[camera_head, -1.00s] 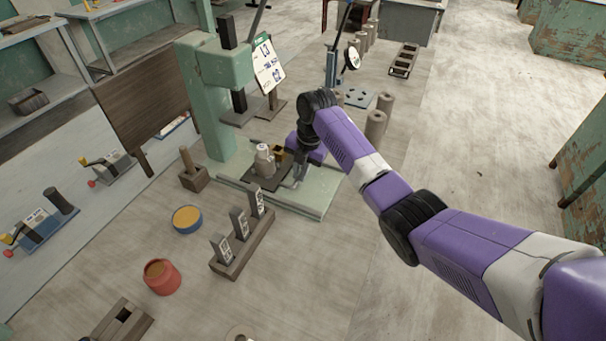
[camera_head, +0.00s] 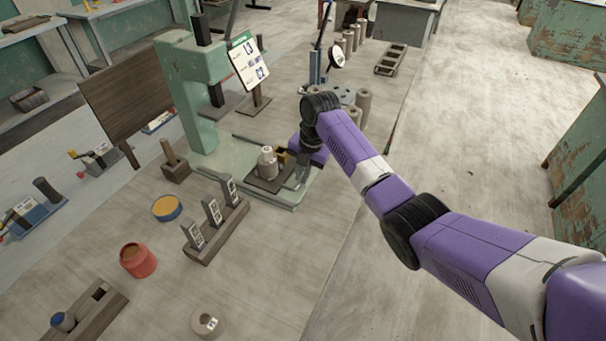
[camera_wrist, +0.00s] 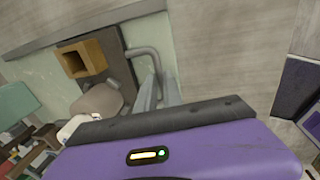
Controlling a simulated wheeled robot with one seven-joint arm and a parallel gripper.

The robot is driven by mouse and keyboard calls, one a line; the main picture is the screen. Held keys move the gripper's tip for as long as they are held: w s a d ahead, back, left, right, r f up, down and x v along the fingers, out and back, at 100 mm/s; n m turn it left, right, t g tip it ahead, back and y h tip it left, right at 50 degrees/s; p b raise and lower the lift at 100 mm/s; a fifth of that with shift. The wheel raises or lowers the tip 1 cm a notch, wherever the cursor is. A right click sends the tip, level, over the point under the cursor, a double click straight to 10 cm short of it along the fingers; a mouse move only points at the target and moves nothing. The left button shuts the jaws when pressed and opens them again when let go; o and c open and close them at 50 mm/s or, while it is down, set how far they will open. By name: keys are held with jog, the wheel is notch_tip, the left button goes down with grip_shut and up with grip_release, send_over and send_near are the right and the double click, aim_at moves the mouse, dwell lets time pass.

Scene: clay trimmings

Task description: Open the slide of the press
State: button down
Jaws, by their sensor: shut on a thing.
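The green press (camera_head: 205,120) stands left of my arm, with its dark ram (camera_head: 216,94) raised above its pale green base. A dark slide plate (camera_head: 268,186) lies on the base and bears a grey-beige clay piece (camera_head: 268,163) and a small ochre block. The wrist view shows the slide (camera_wrist: 120,80), the ochre block with a square opening (camera_wrist: 82,58), the clay piece (camera_wrist: 100,100) and a bent grey handle (camera_wrist: 146,52). My gripper (camera_head: 299,181) is shut on the handle at the slide's right side; its fingers (camera_wrist: 158,92) hide part of the handle.
A rack of upright tags (camera_head: 215,225), a blue-rimmed tub (camera_head: 167,208) and a red pot (camera_head: 137,261) stand in front left. An instruction card (camera_head: 248,62) stands behind the press. Grey cylinders (camera_head: 363,106) stand behind my wrist. The floor at right is clear.

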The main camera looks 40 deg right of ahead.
jog(key=c, duration=1.5)
grip_release()
jog(key=shift+r, duration=0.1)
jog(key=shift+s+d+r+b, duration=0.1)
jog(key=shift+s+r+b, duration=0.1)
jog(key=shift+r, duration=1.1)
jog(key=shift+s+d+r+b, duration=0.15)
jog(key=shift+s+r, duration=0.1)
jog(key=shift+r, duration=1)
jog(key=shift+s+d+r+b, duration=0.1)
jog(key=shift+s+r+b, duration=0.1)
jog(key=shift+r, duration=1.1)
